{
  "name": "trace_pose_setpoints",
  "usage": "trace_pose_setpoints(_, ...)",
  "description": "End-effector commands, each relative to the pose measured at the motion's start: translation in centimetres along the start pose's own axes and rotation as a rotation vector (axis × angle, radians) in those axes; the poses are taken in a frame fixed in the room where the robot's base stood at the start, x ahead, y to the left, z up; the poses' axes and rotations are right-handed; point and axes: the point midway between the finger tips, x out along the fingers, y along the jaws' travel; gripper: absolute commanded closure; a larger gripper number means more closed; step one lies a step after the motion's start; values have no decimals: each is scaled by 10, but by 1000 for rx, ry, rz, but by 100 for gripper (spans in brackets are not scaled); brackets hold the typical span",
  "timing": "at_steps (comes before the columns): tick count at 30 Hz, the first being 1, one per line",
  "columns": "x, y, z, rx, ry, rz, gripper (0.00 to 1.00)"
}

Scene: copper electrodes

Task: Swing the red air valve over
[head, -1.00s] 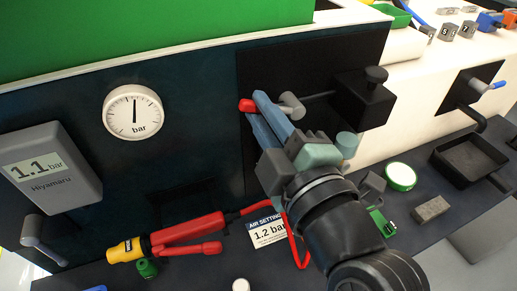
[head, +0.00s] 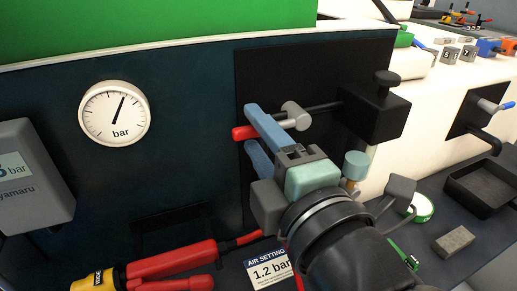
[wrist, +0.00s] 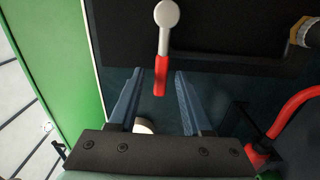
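The red air valve has a grey hub (head: 296,115) and a red-tipped lever (head: 243,132). In the wrist view its red end (wrist: 161,78) points down from the grey end (wrist: 167,14). My gripper (head: 252,128) has its blue fingers on either side of the red end. In the wrist view the fingers (wrist: 160,72) stand apart, with a gap on each side of the red part. The middle of the lever is hidden behind a finger in the head view. The round gauge (head: 114,113) has its needle leaning right of vertical.
A sign (head: 269,268) reads "AIR SETTING 1.2 bar". A grey digital display (head: 32,172) is cut off at the left edge. A black box with a knob (head: 374,108) is right of the valve. A red tool (head: 172,265) lies below; a black tray (head: 484,190) stands right.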

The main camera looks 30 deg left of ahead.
Motion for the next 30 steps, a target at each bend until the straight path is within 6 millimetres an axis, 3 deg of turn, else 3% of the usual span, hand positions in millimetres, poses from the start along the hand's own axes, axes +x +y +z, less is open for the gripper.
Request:
trace_pose_setpoints(8, -4, -1, 0, 2, 0, 1, 51)
trace_pose_setpoints(22, -51, -2, 1, -1, -3, 3, 51)
trace_pose_setpoints(30, -60, 0, 0, 2, 0, 0, 51)
